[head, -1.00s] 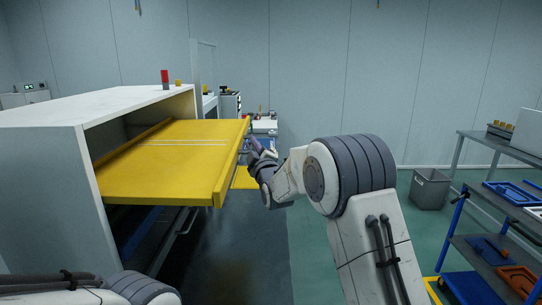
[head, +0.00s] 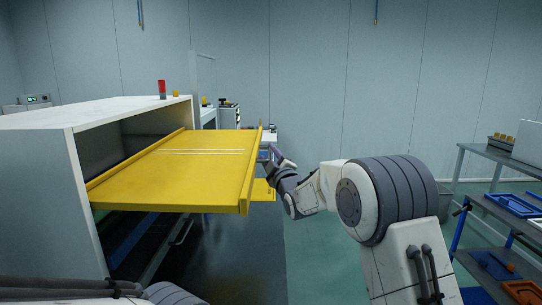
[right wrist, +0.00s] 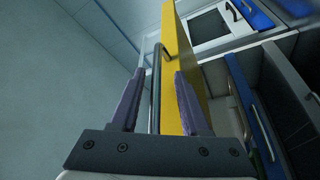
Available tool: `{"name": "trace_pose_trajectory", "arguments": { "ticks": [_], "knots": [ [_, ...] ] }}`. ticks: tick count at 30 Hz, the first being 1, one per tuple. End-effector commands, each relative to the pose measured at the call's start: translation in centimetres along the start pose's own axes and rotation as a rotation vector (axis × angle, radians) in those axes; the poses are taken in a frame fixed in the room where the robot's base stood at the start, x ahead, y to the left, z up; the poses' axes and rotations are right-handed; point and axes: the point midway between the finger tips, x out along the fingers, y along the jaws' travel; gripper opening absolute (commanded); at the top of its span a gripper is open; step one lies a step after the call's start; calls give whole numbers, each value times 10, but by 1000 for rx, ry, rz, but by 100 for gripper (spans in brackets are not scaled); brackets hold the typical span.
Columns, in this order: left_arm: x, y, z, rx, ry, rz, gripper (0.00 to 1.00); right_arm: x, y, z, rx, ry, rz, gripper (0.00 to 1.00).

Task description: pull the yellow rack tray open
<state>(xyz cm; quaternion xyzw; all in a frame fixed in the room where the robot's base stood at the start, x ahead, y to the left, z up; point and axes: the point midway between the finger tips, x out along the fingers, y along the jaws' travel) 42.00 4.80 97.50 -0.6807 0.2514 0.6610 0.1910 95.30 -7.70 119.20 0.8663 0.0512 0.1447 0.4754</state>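The yellow rack tray (head: 190,170) sticks partway out of the white cabinet (head: 38,185), its raised front edge (head: 250,178) towards the right. My right gripper (head: 272,153) is at the far part of that front edge. In the right wrist view, my right gripper's purple fingers (right wrist: 158,72) stand apart. A thin grey handle bar (right wrist: 155,90) lies between them, with gaps showing on both sides. My left gripper is out of view; only part of my left arm shows at the lower left.
A grey bin (head: 446,197) and a metal shelf unit (head: 488,235) with blue and orange trays stand at the right. A red beacon (head: 162,88) stands on the cabinet top. Dark and green floor (head: 315,270) is clear before the tray.

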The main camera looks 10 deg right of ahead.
Motion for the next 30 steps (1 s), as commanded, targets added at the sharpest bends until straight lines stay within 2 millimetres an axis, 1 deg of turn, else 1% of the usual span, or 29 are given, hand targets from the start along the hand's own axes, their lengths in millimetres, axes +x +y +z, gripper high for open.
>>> {"name": "trace_pose_trajectory", "arguments": {
  "ticks": [7, 11, 14, 21, 24, 27, 30],
  "knots": [
    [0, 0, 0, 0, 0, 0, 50, 0, 3, 0, 0, 0, 6, 45],
    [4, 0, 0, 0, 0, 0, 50, -7, 3, 1, 0, 0, 8, 45],
    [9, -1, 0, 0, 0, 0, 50, -21, 2, 1, 0, 0, 7, 45],
    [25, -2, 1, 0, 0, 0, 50, -68, 1, 1, -1, 0, 6, 45],
    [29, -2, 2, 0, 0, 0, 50, -85, 1, 2, -1, 0, 5, 45],
    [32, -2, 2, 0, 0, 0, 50, -96, 1, 1, 0, 0, 6, 45],
    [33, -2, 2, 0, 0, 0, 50, -103, 2, 1, 0, 0, 6, 45]
  ]
}}
